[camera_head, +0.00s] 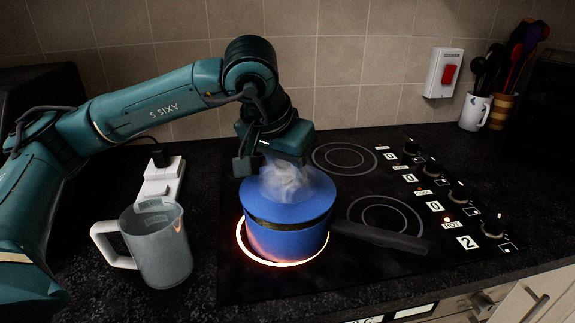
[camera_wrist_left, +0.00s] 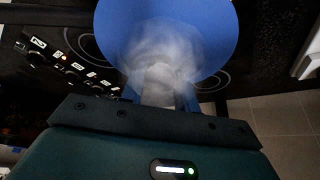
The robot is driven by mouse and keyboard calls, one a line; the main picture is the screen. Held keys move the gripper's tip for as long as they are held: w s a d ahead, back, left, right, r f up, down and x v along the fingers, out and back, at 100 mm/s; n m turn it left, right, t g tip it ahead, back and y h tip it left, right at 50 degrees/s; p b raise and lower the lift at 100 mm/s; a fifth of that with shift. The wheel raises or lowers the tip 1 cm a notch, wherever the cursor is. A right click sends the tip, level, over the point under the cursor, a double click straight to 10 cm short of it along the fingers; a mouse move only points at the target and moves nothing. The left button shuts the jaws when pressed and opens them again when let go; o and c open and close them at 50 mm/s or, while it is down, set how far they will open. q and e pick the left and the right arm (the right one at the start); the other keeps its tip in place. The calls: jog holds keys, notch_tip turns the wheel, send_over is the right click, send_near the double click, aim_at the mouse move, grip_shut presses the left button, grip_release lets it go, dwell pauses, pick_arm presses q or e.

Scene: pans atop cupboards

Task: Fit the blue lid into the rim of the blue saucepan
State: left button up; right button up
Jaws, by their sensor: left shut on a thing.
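The blue saucepan (camera_head: 290,243) stands on a glowing front-left hob ring, its dark handle (camera_head: 380,237) pointing right. The blue lid (camera_head: 310,201) is over the pan's mouth, and its disc also fills the top of the left wrist view (camera_wrist_left: 205,25). A dark band shows between lid edge and pan wall at the front; I cannot tell whether the lid sits in the rim. My left gripper (camera_head: 281,172) comes from above and is shut on the lid at its middle. Pale steam blurs the knob and fingertips (camera_wrist_left: 160,92). My right gripper is not in view.
A grey measuring jug (camera_head: 160,245) stands left of the black hob (camera_head: 240,287). Behind it lies a white socket strip (camera_head: 163,180). Control knobs (camera_head: 455,195) line the hob's right side. A utensil mug (camera_head: 474,112) and a red wall switch (camera_head: 450,74) are at the back right.

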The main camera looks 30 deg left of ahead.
pick_arm(q)
jog(key=shift+b, duration=0.5)
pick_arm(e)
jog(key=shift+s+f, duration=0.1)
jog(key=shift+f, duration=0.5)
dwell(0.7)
